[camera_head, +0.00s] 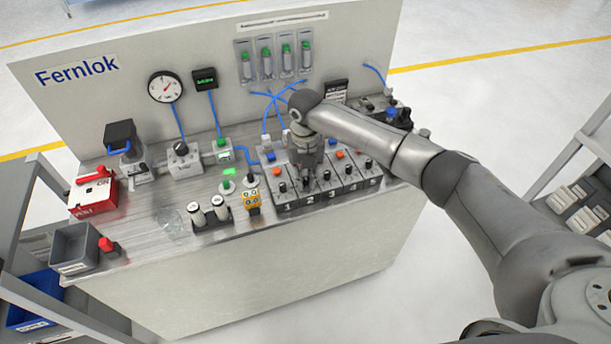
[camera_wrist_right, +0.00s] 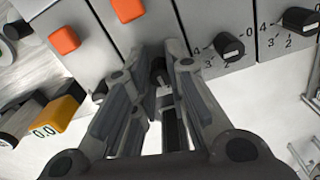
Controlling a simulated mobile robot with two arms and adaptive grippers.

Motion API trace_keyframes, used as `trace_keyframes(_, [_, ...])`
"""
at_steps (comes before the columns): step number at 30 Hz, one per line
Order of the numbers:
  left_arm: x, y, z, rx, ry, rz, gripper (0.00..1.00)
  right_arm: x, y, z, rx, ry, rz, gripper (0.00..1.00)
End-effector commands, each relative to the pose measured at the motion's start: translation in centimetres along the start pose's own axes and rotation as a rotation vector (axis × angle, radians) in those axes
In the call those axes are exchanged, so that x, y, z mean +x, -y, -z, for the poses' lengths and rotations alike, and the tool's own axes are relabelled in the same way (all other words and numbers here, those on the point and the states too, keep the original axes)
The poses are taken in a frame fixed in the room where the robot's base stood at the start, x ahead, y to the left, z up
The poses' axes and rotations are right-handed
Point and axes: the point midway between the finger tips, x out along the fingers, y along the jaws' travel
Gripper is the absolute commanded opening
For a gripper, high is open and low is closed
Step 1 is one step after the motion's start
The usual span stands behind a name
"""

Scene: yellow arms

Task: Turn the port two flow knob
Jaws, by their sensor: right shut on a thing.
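The row of numbered flow ports (camera_head: 330,196) sits on the bench's front right, each port with a small black knob. My right gripper (camera_head: 307,178) comes down from above over port two, its arm reaching in from the right. In the right wrist view, its fingers (camera_wrist_right: 160,85) are closed around the dark port two knob (camera_wrist_right: 157,66), mostly hidden between them. The knob's pointer and scale cannot be read. A neighbouring black knob (camera_wrist_right: 230,46) with a printed scale stands free to the right of the fingers. My left gripper is not in view.
Orange buttons (camera_wrist_right: 64,38) lie behind the knobs. A yellow block (camera_head: 251,199) and a rack with white-topped cylinders (camera_head: 209,214) stand left of port one. Blue tubes (camera_head: 272,104) run behind the gripper. Another port knob (camera_head: 283,187) stands close on the left.

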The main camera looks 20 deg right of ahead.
Motion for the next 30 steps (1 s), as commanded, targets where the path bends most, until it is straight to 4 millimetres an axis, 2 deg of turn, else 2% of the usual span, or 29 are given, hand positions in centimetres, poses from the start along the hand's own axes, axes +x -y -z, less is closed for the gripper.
trace_keyframes(5, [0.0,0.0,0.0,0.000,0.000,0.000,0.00,-0.1,0.0,-0.1,0.001,0.003,-0.001,0.00])
trace_keyframes(6, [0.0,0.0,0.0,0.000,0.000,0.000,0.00,-0.1,0.0,-0.1,0.002,0.003,-0.001,0.18])
trace_keyframes(11, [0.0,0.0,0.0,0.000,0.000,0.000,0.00,-0.1,0.0,-0.1,0.002,0.002,-0.001,0.38])
trace_keyframes(22, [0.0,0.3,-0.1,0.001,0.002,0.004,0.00,-0.5,0.0,-0.1,0.002,0.002,-0.001,0.38])
trace_keyframes(26, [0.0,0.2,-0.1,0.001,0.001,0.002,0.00,-2.3,0.0,-0.2,0.001,0.005,-0.002,0.38])
trace_keyframes(30, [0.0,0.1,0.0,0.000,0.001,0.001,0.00,-5.3,0.0,-0.1,0.000,0.006,-0.002,0.38])
